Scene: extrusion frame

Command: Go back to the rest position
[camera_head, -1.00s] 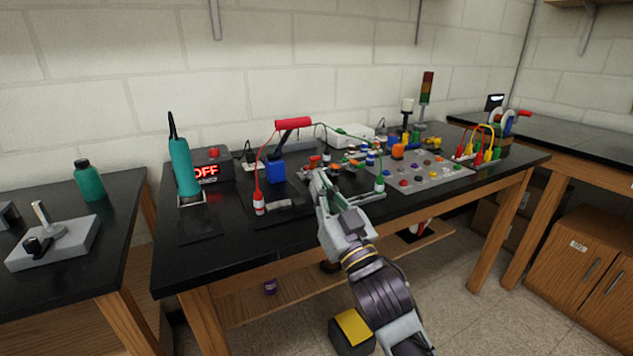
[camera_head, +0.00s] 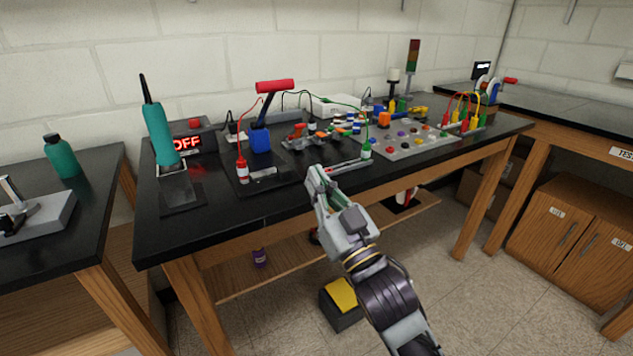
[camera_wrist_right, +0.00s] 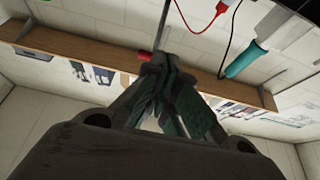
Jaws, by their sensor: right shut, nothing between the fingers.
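My right gripper (camera_head: 316,178) is at the front edge of the black-topped workbench (camera_head: 215,222) in the head view. Its arm comes up from the bottom of the picture. In the right wrist view the fingers (camera_wrist_right: 163,68) meet at their tips, and nothing is held between them. My left gripper does not show.
A yellow-topped box (camera_head: 341,294) sits on the floor. The floor at right is clear.

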